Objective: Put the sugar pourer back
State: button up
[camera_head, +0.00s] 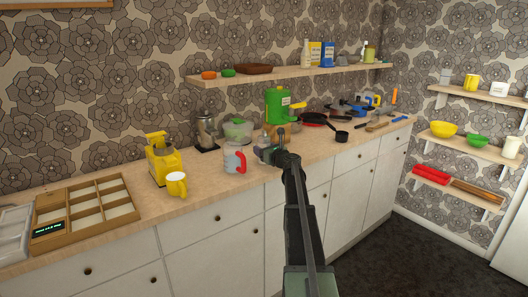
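My gripper (267,153) is over the counter in the middle of the picture, just right of a white, blue and red mug (234,159). A small grey, glassy object (262,143) shows right at the fingers. It may be the sugar pourer, but it is too small and partly hidden to be sure. I cannot tell whether the fingers are closed on it or only beside it. My arm hides part of the counter front and the space behind the gripper.
A wooden compartment tray (84,209) lies far left. A wall shelf (290,74) hangs above.

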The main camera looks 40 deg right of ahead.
jog(key=o, duration=0.5)
jog(key=shift+c, duration=0.2)
jog(key=shift+s+r+p, duration=0.1)
jog(key=shift+r+p, duration=0.15)
jog(key=shift+p, duration=0.1)
jog(key=s, duration=1.1)
jog(key=shift+s+a, duration=0.15)
jog(key=shift+s, duration=0.25)
jog(key=shift+f, duration=0.1)
